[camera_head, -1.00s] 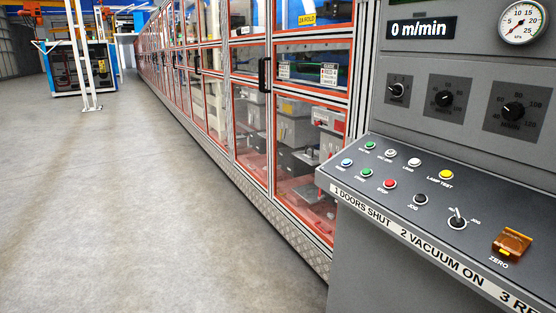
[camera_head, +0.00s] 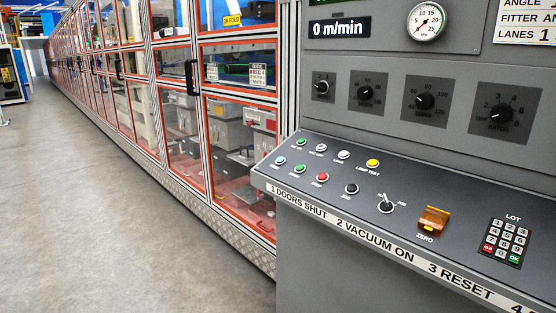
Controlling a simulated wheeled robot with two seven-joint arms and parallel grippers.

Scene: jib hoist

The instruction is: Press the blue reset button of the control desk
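The control desk (camera_head: 400,205) stands at the right, with a sloped dark panel of buttons. The blue button (camera_head: 280,160) is at the panel's left end, in the front row, left of a green button (camera_head: 299,168) and a red button (camera_head: 322,177). Its label is too small to read. Neither of my grippers shows in the head view, and nothing covers the blue button.
The panel also holds a yellow lamp-test button (camera_head: 373,163), a black jog button (camera_head: 351,188), an orange zero cover (camera_head: 433,218) and a keypad (camera_head: 507,242). Glazed cabinets (camera_head: 235,150) run along the desk's left. The grey floor (camera_head: 100,220) at left is clear.

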